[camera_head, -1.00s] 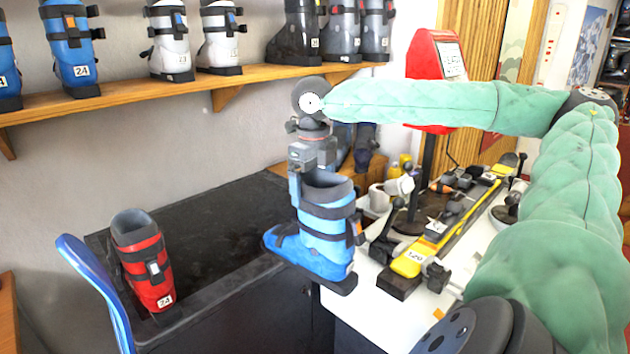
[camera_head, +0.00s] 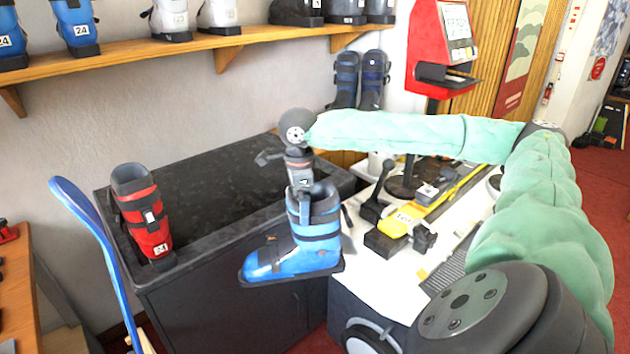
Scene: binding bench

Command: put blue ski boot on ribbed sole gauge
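The blue ski boot (camera_head: 297,245) hangs upright in the middle of the head view, its toe pointing left. My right gripper (camera_head: 301,192) comes down from above and is shut on the boot's upper cuff; its fingertips are partly hidden by the boot. The boot is in the air, in front of the dark counter and left of the white bench. A dark grey ribbed plate, seemingly the ribbed sole gauge (camera_head: 449,272), lies on the right part of the white bench, partly hidden by my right arm. My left gripper is not in view.
The white bench (camera_head: 378,283) also carries a yellow-and-black binding jig (camera_head: 398,224) with levers. A red boot (camera_head: 144,215) stands on the dark counter (camera_head: 215,247). A red terminal (camera_head: 440,50) stands behind. A blue ski (camera_head: 100,240) leans at left.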

